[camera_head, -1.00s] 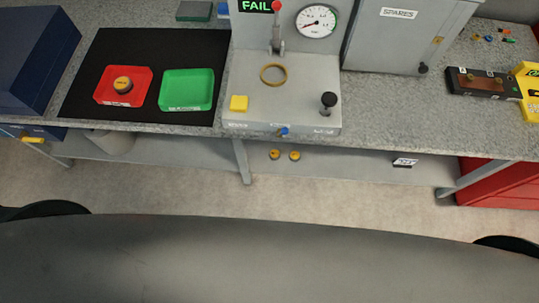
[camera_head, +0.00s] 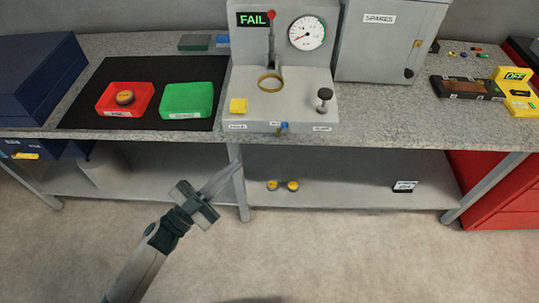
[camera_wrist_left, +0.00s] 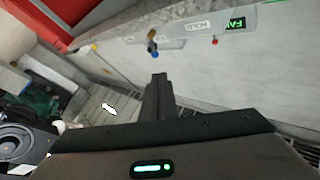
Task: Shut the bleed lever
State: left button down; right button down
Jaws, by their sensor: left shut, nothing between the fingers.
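The grey test stand (camera_head: 300,105) stands on the bench with a FAIL display (camera_head: 253,19), a pressure gauge and a red-knobbed lever (camera_head: 271,15). A small blue-handled lever (camera_head: 284,127) sits low on its front face, between small labels; I take it as the bleed lever. It also shows with a blue end and brass body in the left wrist view (camera_wrist_left: 152,46). My left gripper (camera_head: 236,168) is shut and empty, in front of and below the bench edge, left of the lever and apart from it. Its shut fingertips show in the left wrist view (camera_wrist_left: 159,78). My right gripper is out of view.
Red (camera_head: 125,112) and green (camera_head: 188,114) trays lie at left. A lower shelf (camera_head: 340,198) and bench leg (camera_head: 239,185) stand near my gripper.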

aim_at(282, 129)
pick_arm(q)
jog(key=shift+s+d+r+m+g+h, duration=0.2)
jog(key=shift+s+r+m+h, duration=0.1)
jog(key=shift+s+r, duration=0.15)
jog(key=shift+s+d+r+m+g+h, duration=0.1)
jog(key=shift+s+d+r+m+h, duration=0.05)
jog(key=shift+s+r+m+h, duration=0.25)
jog(key=shift+w, duration=0.1)
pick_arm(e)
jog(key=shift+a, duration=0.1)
